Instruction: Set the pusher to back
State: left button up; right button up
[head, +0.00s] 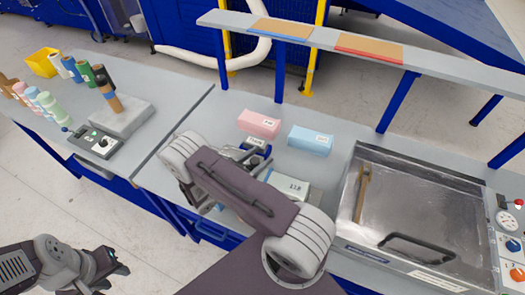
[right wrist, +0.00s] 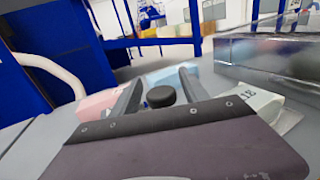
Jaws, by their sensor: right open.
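In the right wrist view, a round black knob (right wrist: 161,96) shows between the two fingers of my right gripper (right wrist: 161,78); I cannot tell whether it is the pusher's. The fingers are apart, and no contact with the knob is visible. In the head view, my right gripper (head: 258,160) is over a small metal device at the front of the middle table. My arm hides most of this device, so the pusher's position cannot be made out. My left gripper (head: 118,268) is low at the left, away from the tables; its fingers are too small and dark to judge.
A pink block (head: 259,124) and a blue block (head: 310,140) lie behind the device. A white labelled block (head: 288,185) is just right of my gripper. A metal tray (head: 420,215) with a wooden tool stands at the right. A raised shelf (head: 350,42) runs behind.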

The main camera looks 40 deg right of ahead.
jog(key=shift+d, duration=0.6)
jog(key=shift+a+r, duration=0.2)
jog(key=shift+a, duration=0.25)
jog(key=shift+d, duration=0.25)
grip_shut()
